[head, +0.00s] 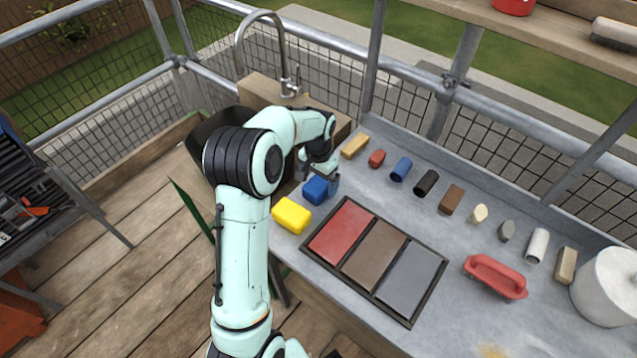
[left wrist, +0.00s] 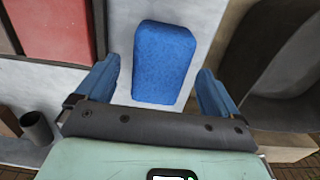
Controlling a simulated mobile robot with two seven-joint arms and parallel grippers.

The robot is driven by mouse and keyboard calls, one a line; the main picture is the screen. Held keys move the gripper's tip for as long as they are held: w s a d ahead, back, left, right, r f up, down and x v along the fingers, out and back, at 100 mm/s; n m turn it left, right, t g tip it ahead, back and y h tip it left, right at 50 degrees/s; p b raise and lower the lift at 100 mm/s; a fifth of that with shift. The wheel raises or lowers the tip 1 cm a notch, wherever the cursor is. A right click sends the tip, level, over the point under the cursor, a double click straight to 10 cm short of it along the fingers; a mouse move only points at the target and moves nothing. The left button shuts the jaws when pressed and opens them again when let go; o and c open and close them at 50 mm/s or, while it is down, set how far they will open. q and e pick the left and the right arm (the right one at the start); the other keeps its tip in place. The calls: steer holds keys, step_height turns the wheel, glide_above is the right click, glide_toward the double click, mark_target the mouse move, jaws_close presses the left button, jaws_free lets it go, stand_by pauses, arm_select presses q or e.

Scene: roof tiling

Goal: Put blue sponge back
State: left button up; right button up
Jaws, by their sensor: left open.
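The blue sponge (head: 316,190) lies on the grey worktop near its left edge, just behind a yellow sponge (head: 292,215). My left gripper (head: 319,177) is over the blue sponge and partly hides it. In the left wrist view, the blue sponge (left wrist: 163,62) shows between and beyond the two blue fingers of my left gripper (left wrist: 157,78). The fingers are open, with a gap on each side of the sponge. My right gripper is not in view.
A framed tray (head: 407,319) with red, brown and grey panels lies close by on the right. Several small blocks and tubes line the back, with a red float (head: 495,277) and a white bucket (head: 608,287) farther right. A sink (head: 212,130) with a tap (head: 284,60) is behind my left arm.

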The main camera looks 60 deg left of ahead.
mark_target(318, 183)
arm_select(q)
step_height(318, 183, up, 10)
steer(key=shift+p, duration=0.4)
stand_by(0.4)
